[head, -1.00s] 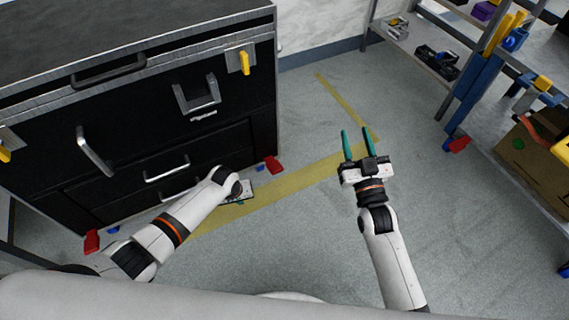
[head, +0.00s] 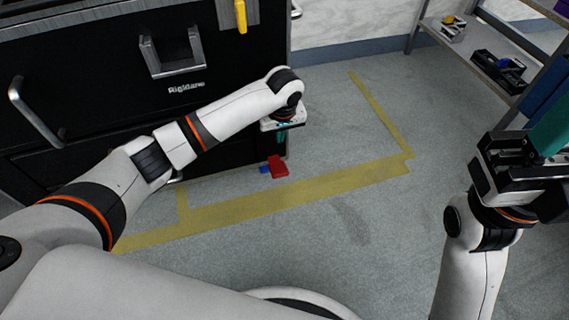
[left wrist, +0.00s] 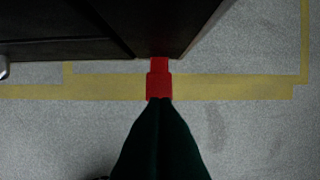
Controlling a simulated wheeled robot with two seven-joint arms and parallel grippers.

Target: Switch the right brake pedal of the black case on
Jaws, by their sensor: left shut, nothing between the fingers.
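The black case (head: 85,95) fills the upper left of the head view. Its right brake pedal (head: 278,167) is red and juts out over the floor at the case's lower right corner. My left gripper (head: 281,148) is shut and empty, pointing down just above and behind the pedal in the head view. In the left wrist view the red pedal (left wrist: 158,85) lies right beyond the closed teal fingertips (left wrist: 158,102); I cannot tell if they touch. My right gripper (head: 545,140) is at the right edge, its fingers partly cut off.
A small blue part (head: 265,170) sits beside the pedal. Yellow tape (head: 330,188) marks the grey floor, which is clear to the right of the case. A metal shelf (head: 480,62) with items stands at the upper right.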

